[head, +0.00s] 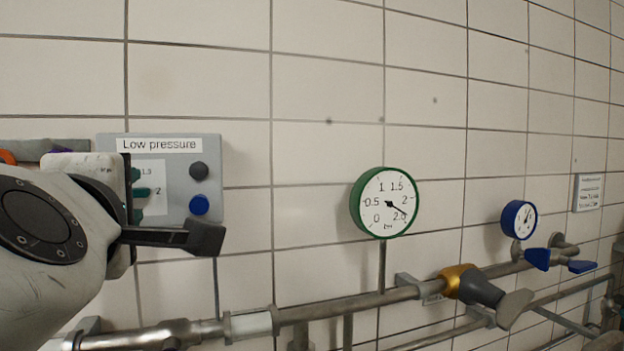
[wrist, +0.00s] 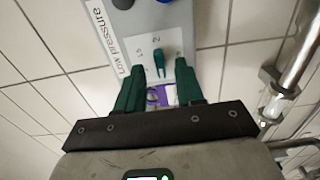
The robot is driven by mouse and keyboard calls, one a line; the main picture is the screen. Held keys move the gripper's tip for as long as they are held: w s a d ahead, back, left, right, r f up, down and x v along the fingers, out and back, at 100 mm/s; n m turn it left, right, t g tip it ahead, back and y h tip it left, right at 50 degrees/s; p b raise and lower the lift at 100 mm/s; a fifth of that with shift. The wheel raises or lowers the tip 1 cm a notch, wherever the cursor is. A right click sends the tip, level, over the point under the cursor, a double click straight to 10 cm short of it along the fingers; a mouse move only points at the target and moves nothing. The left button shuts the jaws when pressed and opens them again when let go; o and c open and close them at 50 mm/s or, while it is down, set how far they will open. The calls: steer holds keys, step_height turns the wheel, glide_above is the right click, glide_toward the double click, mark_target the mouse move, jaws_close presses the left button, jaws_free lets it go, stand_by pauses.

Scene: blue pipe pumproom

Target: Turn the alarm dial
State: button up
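The alarm panel is a grey box (head: 188,222) labelled "Low pressure" on the tiled wall, at left in the head view. Its alarm dial, a teal pointer knob (head: 144,191), sits on a white scale and points toward the 2. In the wrist view the dial (wrist: 159,62) shows ahead, between the fingertips. My gripper (head: 137,194) has green fingers spread apart; in the wrist view the open gripper (wrist: 160,66) shows a gap on each side of the knob. I cannot tell how deep the fingertips reach around it. My wrist hides the panel's left part.
A black button (head: 199,171) and a blue button (head: 199,205) sit on the panel's right side. A green-rimmed gauge (head: 387,203) and a blue gauge (head: 519,219) hang farther right. A pipe (head: 345,303) with valve handles runs below. A purple item (wrist: 158,96) shows between the fingers.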

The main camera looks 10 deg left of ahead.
steer(key=shift+x, duration=0.85)
steer(key=shift+c, duration=0.2)
jaws_close()
